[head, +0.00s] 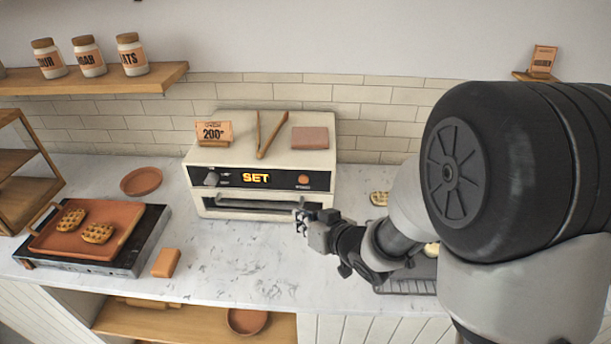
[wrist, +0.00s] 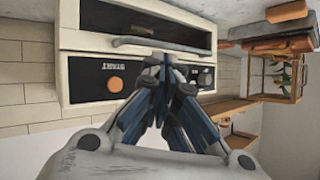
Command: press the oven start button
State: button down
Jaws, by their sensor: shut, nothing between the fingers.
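The cream oven (head: 262,165) stands at the back of the counter, and its black control strip has a lit display (head: 256,178) reading "SET". The round orange start button (head: 304,180) is at the right end of the strip. In the wrist view, which looks upside down, the start button (wrist: 115,84) shows left of the fingers under the word "START". My gripper (head: 300,218) is in front of the oven's lower right part, below the button and apart from it. In the wrist view my gripper (wrist: 160,62) has its fingertips together, with nothing between them. The oven door appears closed.
A "200" sign (head: 214,133), wooden tongs (head: 265,135) and a reddish block (head: 310,138) are on top of the oven. An orange tray (head: 86,242) with two waffles sits on a dark appliance at the left. The counter before the oven is mostly clear.

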jog(key=shift+w, duration=0.1)
jog(key=w+p, duration=0.2)
jog(key=w, duration=0.6)
jog(key=shift+w+d+p, duration=0.15)
jog(key=shift+w+p, duration=0.15)
jog(key=shift+w, duration=0.05)
jog(key=shift+w, duration=0.2)
dwell(1.1)
jog(key=shift+w, duration=0.25)
jog(key=shift+w+p, duration=0.35)
jog(key=shift+p, duration=0.1)
dwell(0.5)
jog(key=shift+s, duration=0.8)
jog(key=shift+s+b, duration=0.85)
jog(key=shift+s, duration=1.65)
